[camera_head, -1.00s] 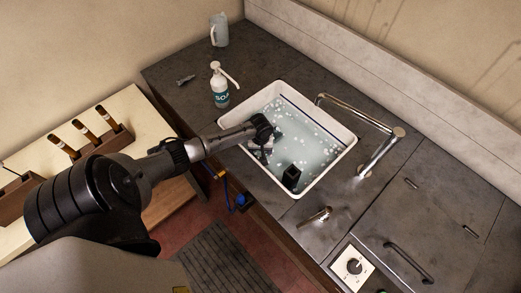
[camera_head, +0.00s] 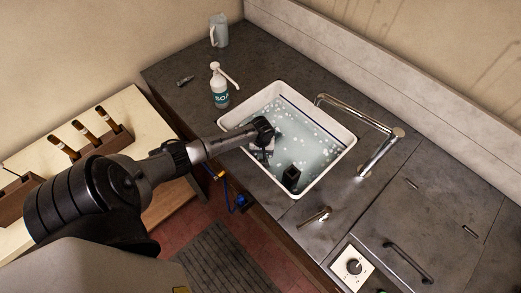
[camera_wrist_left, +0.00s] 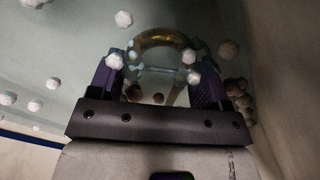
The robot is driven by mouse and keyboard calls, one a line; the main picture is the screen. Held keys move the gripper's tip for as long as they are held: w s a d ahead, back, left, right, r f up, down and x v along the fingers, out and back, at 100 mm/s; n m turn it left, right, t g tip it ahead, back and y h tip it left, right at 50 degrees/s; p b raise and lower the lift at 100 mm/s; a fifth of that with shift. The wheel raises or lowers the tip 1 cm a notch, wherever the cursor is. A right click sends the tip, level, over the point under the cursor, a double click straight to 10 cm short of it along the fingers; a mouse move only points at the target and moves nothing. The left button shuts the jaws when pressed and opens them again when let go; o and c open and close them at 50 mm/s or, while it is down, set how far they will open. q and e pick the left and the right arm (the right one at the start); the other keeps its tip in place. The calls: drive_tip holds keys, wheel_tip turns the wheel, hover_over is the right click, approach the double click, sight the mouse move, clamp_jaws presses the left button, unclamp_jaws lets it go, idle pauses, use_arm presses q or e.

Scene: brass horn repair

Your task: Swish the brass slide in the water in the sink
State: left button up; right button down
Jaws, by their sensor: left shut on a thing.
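The white sink (camera_head: 329,180) holds water (camera_head: 312,135) with many white bubbles. My left gripper (camera_head: 262,150) reaches down into the sink at its left side; its fingertips are hidden by the wrist in the head view. In the left wrist view my left gripper (camera_wrist_left: 158,90) is shut on the brass slide (camera_wrist_left: 165,40), whose curved golden bend shows between the purple finger pads. The slide appears to be in the water, with bubbles around it. In the head view the slide cannot be made out. My right gripper is not in view.
A chrome faucet (camera_head: 378,152) stands at the sink's right. A dark block-like object (camera_head: 291,177) is at the sink's near corner. A soap bottle (camera_head: 219,88) and a grey jug (camera_head: 219,30) stand on the counter to the left and back. A tool rack (camera_head: 92,143) is at far left.

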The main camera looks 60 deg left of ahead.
use_arm(q)
drive_tip(key=shift+w+d+p, duration=0.2)
drive_tip(key=shift+d+p, duration=0.3)
drive_tip(key=shift+d, duration=0.5)
drive_tip(key=shift+a, duration=0.2)
drive_tip(key=shift+s+a, duration=0.15)
drive_tip(key=shift+a, duration=0.35)
drive_tip(key=shift+s+a, duration=0.2)
drive_tip(key=shift+a, duration=0.6)
drive_tip(key=shift+d, duration=0.15)
drive_tip(key=shift+w+d+p, duration=0.2)
drive_tip(key=shift+d+p, duration=0.25)
drive_tip(key=shift+d, duration=0.25)
drive_tip(key=shift+w+d+p, duration=0.15)
drive_tip(key=shift+d+p, duration=0.25)
drive_tip(key=shift+d, duration=0.25)
drive_tip(key=shift+a, duration=0.15)
